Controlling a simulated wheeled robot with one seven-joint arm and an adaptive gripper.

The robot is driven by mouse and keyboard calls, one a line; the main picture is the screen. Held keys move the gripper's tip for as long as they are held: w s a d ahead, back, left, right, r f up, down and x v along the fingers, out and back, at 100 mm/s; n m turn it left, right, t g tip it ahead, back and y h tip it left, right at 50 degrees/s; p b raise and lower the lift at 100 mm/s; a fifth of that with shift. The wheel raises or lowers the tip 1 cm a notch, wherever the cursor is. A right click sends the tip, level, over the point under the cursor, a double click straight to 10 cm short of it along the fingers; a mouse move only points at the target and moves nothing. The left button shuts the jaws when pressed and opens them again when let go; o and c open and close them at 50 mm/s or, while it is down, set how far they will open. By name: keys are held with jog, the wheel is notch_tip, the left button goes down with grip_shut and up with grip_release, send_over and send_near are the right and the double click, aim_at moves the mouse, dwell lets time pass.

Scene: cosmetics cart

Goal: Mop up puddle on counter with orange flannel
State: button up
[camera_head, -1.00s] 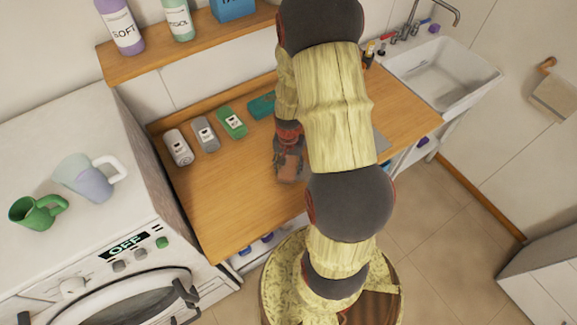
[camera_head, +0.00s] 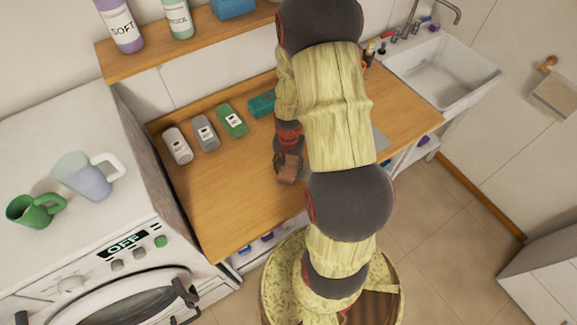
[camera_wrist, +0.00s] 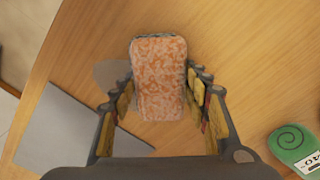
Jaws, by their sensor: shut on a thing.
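The orange flannel (camera_wrist: 158,80) is a speckled, folded pad with a grey underside edge, held between the two fingers of my gripper (camera_wrist: 163,105). In the head view, my gripper (camera_head: 288,163) is over the middle of the wooden counter, with the flannel (camera_head: 289,175) at its tip. A faint greyish patch that looks like the puddle (camera_wrist: 110,74) shows on the counter just left of the flannel in the wrist view. The flannel may cover part of it. In the head view my arm and gripper hide that spot. Whether the flannel touches the counter is unclear.
A teal box (camera_head: 262,104) is behind my gripper. A grey flat sheet (camera_wrist: 70,137) lies beside it. The sink (camera_head: 445,72) is at right.

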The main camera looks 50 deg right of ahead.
aim_at(289, 166)
jog(key=shift+s+d, duration=0.25)
jog(key=shift+d, duration=0.7)
jog(key=shift+s+d, duration=0.2)
jog(key=shift+d, duration=0.8)
jog(key=shift+s+d, duration=0.25)
jog(key=shift+d, duration=0.7)
jog(key=shift+w+a+f, duration=0.1)
jog(key=shift+w+a, duration=0.1)
jog(key=shift+a, duration=0.6)
jog(key=shift+w+a+f, duration=0.1)
jog(key=shift+w+a, duration=0.05)
jog(key=shift+a, duration=0.65)
jog(key=shift+w+a+r, duration=0.1)
jog(key=shift+w+a, duration=0.05)
jog(key=shift+a, duration=0.55)
jog(key=shift+w+a+r, duration=0.1)
jog(key=shift+w+a, duration=0.05)
jog(key=shift+a, duration=0.5)
jog(key=shift+r+p, duration=2.9)
jog(key=shift+r, duration=1.15)
jog(key=shift+f, duration=0.2)
jog(key=shift+f+b, duration=2.5)
jog(key=shift+f, duration=0.85)
jog(key=shift+f+b, duration=0.45)
jog(key=shift+f, duration=0.15)
